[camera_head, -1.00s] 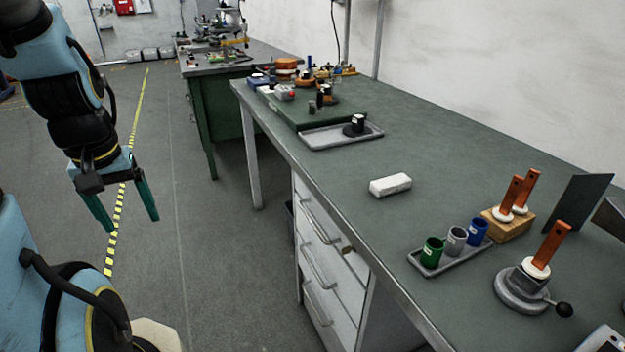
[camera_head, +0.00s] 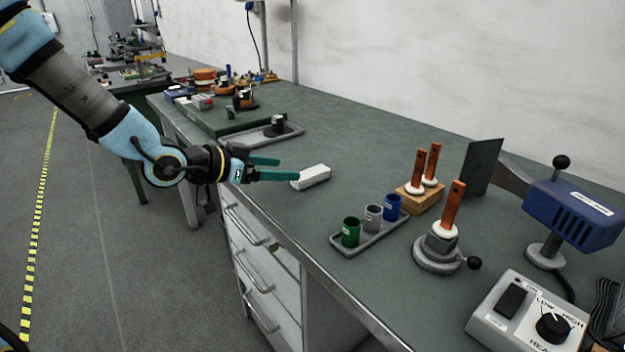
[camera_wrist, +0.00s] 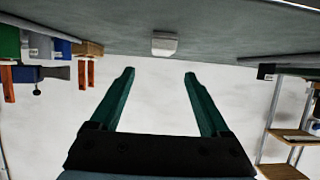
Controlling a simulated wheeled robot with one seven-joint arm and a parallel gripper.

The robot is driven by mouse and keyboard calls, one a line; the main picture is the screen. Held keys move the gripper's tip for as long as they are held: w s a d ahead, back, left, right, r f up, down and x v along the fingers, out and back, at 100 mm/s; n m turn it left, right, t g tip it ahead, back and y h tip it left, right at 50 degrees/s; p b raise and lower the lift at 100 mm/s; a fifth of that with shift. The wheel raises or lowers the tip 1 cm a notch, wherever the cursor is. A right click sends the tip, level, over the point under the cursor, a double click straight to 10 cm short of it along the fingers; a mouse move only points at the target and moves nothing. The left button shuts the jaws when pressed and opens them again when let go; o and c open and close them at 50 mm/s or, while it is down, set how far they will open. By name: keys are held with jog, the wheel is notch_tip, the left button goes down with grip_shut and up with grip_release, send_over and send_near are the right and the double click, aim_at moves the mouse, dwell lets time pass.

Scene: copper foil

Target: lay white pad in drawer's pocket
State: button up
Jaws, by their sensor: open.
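The white pad (camera_head: 314,177) lies on the green workbench top near its front edge. My gripper (camera_head: 291,168) reaches in from the left over the bench edge, with its green fingers apart, level and pointing at the pad. One fingertip overlaps the pad's left end in the head view; I cannot tell whether they touch. In the wrist view, which looks upside down, the pad (camera_wrist: 164,43) is beyond the open fingertips (camera_wrist: 159,73), with nothing between them. White drawers (camera_head: 262,262) with bar handles are under the bench and look shut. No pocket is visible.
A grey tray (camera_head: 345,250) with green, grey and blue cups stands right of the pad. Another tray (camera_head: 268,138) is behind the gripper. Bench top behind the pad is clear.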

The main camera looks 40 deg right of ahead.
aim_at(305, 174)
jog(key=x, duration=0.4)
jog(key=shift+f, duration=0.15)
jog(key=shift+f+p+x, duration=0.2)
jog(key=shift+x, duration=1.1)
jog(key=shift+f+p+x, duration=0.2)
jog(key=shift+f+x, duration=0.05)
jog(key=shift+x, duration=1.05)
jog(key=shift+w+a, duration=0.15)
jog(key=shift+w, duration=0.05)
jog(key=shift+c, duration=0.3)
grip_shut()
